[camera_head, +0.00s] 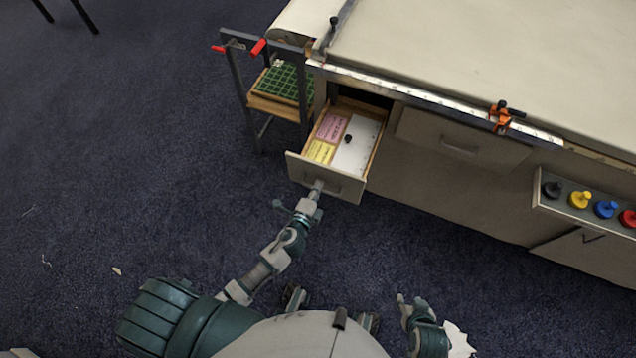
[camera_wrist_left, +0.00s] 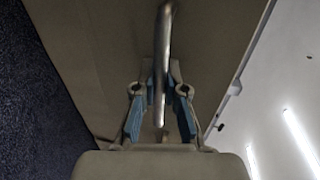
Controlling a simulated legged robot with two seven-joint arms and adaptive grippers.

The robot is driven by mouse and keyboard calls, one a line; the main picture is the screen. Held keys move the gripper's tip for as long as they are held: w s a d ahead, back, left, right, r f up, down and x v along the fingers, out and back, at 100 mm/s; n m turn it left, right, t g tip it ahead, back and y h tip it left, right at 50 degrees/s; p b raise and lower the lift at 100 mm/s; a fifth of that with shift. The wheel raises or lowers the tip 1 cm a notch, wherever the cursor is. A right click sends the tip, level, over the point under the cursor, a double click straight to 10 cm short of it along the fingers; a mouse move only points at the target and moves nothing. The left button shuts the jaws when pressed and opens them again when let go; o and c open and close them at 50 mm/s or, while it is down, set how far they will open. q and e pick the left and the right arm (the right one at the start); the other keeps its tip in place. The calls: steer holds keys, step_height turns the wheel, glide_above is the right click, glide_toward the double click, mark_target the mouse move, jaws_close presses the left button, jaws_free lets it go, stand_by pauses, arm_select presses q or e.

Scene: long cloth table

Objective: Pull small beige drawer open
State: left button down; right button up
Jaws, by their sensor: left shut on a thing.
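The small beige drawer (camera_head: 338,158) is pulled out from the left end of the long table, with its inside showing. Inside it lie a white lidded box with a dark knob (camera_head: 357,146), a pink card (camera_head: 331,128) and a yellow card (camera_head: 320,151). My left gripper (camera_head: 317,188) is at the drawer front, at its handle. In the left wrist view my left gripper (camera_wrist_left: 160,105) has its two blue-padded fingers closed around the metal handle (camera_wrist_left: 163,50). My right gripper (camera_head: 410,306) is at the bottom, away from the table; its finger opening is too small to tell.
The long cloth table (camera_head: 480,55) has a metal edge rail with an orange clamp (camera_head: 503,117). A closed drawer (camera_head: 452,137) is to the right. Colored knobs (camera_head: 580,199) sit on a ledge further right. A rack with a green grid (camera_head: 286,84) stands left.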

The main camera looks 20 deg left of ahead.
arm_select(q)
steer(key=shift+s+d+f, duration=0.2)
steer(key=shift+s+d, duration=0.15)
steer(key=shift+d, duration=0.15)
arm_select(e)
steer(key=shift+s+a, duration=0.15)
arm_select(q)
steer(key=c, duration=1.2)
jaws_free()
steer(key=shift+w+d+r, duration=0.1)
steer(key=shift+w, duration=0.05)
steer(key=v, duration=1.2)
arm_select(e)
steer(key=shift+d+f, duration=0.1)
steer(key=shift+d, duration=0.25)
steer(key=shift+a, duration=0.2)
